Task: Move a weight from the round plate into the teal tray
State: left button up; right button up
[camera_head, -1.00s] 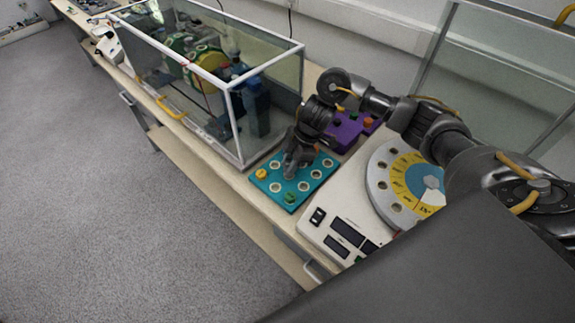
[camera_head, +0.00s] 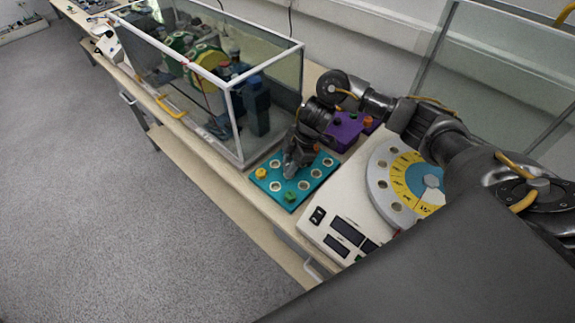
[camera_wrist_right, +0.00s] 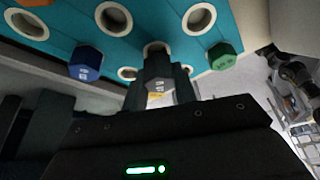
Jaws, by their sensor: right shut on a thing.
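The teal tray (camera_head: 275,190) lies on the bench with rows of white-rimmed holes. A yellow weight (camera_head: 261,174) and a green weight (camera_head: 289,197) sit in it. My right gripper (camera_head: 289,172) is over the tray's middle, pointing down. In the right wrist view, the gripper (camera_wrist_right: 159,88) is shut on a dark grey weight (camera_wrist_right: 157,86) at a tray hole; I cannot tell how far it is in. A blue weight (camera_wrist_right: 86,62) and the green weight (camera_wrist_right: 222,56) show on either side. The round plate (camera_head: 375,190) is to the right, partly behind my arm. My left gripper is out of view.
A glass case (camera_head: 235,115) stands just left of the tray. A purple tray (camera_head: 346,130) with weights lies behind, near my forearm. The white instrument (camera_head: 322,205) under the round plate borders the tray's right side. The bench's front edge is close.

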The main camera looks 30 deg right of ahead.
jog(key=shift+f+b, duration=0.35)
jog(key=shift+f, duration=0.4)
jog(key=o, duration=1)
jog(key=v, duration=1)
jog(key=shift+d+r, duration=0.1)
jog(key=shift+r, duration=0.3)
